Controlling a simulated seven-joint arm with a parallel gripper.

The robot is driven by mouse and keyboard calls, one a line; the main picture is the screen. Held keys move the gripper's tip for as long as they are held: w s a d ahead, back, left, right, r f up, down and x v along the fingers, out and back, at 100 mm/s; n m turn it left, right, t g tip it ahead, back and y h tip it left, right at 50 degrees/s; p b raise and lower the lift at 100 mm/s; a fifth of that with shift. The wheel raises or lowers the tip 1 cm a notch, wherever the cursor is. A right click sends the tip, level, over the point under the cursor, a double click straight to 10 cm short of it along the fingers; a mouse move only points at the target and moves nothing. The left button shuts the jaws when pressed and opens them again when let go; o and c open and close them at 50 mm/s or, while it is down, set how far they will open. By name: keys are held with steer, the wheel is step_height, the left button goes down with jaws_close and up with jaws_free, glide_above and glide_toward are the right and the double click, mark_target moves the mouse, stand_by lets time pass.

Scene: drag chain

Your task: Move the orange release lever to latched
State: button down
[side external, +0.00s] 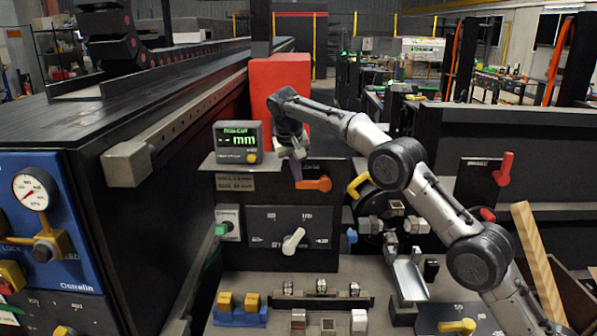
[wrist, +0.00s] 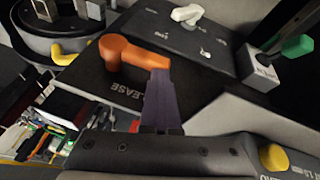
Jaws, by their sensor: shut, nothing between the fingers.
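The orange release lever (side external: 314,184) sits on a dark panel below the shelf edge in the side view. Its arm lies roughly level there, pointing left from the round hub at its right end. In the wrist view the lever (wrist: 128,52) shows its hub at left and its arm reaching right. My gripper (side external: 297,177) is shut and empty, pointing down at the free end of the lever. In the wrist view its purple fingers (wrist: 160,80) overlap the edge of the lever's arm; I cannot tell whether they touch. Part of the panel lettering is hidden; "LEASE" shows.
A display box (side external: 238,142) stands on the shelf left of my gripper. A panel with a white knob (side external: 293,241) is below the lever. A yellow handle (side external: 358,185) is just right of it. A red block (side external: 280,85) rises behind.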

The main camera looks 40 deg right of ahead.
steer(key=shift+w+a+f, duration=0.1)
steer(key=shift+a+f, duration=0.15)
steer(key=shift+f, duration=0.5)
steer(key=v, duration=0.8)
steer(key=shift+d+r, duration=0.25)
steer(key=shift+r, duration=0.2)
